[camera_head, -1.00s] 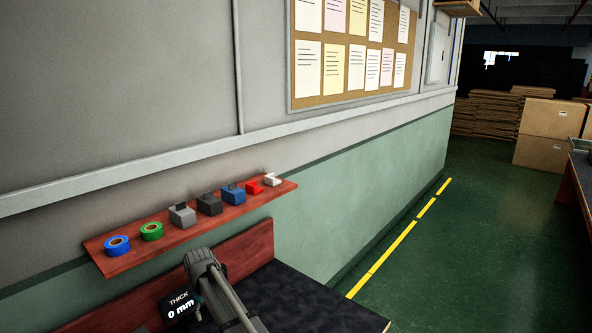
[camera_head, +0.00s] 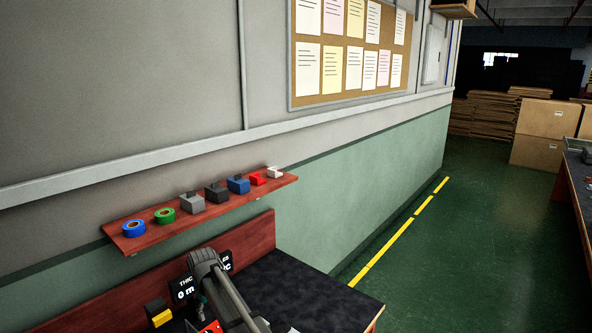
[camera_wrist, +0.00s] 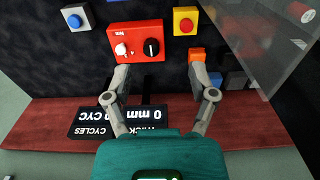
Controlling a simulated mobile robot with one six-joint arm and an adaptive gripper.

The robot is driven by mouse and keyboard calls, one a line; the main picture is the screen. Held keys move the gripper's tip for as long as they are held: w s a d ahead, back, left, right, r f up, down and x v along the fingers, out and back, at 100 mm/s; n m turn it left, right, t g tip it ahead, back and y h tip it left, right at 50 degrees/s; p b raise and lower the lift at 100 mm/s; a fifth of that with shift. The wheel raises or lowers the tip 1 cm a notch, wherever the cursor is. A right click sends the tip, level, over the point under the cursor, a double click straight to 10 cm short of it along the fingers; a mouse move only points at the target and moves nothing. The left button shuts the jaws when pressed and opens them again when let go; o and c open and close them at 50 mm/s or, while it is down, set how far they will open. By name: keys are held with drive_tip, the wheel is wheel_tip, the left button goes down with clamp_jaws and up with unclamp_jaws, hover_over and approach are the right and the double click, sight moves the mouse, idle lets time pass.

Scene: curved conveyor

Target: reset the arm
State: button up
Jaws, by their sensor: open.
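My gripper (camera_wrist: 160,85) is open and empty in the wrist view, its two grey fingers spread apart above the dark bench top (camera_wrist: 80,75). A red control box (camera_wrist: 135,28) with a white knob and a black knob lies beyond the fingertips. In the head view my arm shows at the bottom, over the bench, and the gripper's fingers cannot be made out there.
A black display (camera_wrist: 120,118) stands near the fingers. Yellow (camera_wrist: 186,20) and blue (camera_wrist: 75,17) button boxes lie beyond, with small blocks and a clear panel at right. A wall shelf (camera_head: 140,242) holds tape rolls and small blocks. Green floor (camera_head: 455,260) is open at right.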

drive_tip(key=s+d+f+m+b, duration=0.2)
drive_tip(key=d+f+b, duration=0.15)
drive_tip(key=d, duration=0.85)
drive_tip(key=s+d+f+m+b, duration=0.2)
drive_tip(key=d+f+m+b, duration=0.15)
drive_tip(key=d, duration=0.85)
drive_tip(key=s+d+f+m+b, duration=0.2)
drive_tip(key=s+d, duration=0.4)
drive_tip(key=d, duration=0.3)
drive_tip(key=s+d+f+m+b, duration=0.2)
drive_tip(key=s+d+f+b, duration=0.2)
drive_tip(key=d, duration=0.6)
drive_tip(key=shift+s+f, duration=0.2)
drive_tip(key=shift+s, duration=0.95)
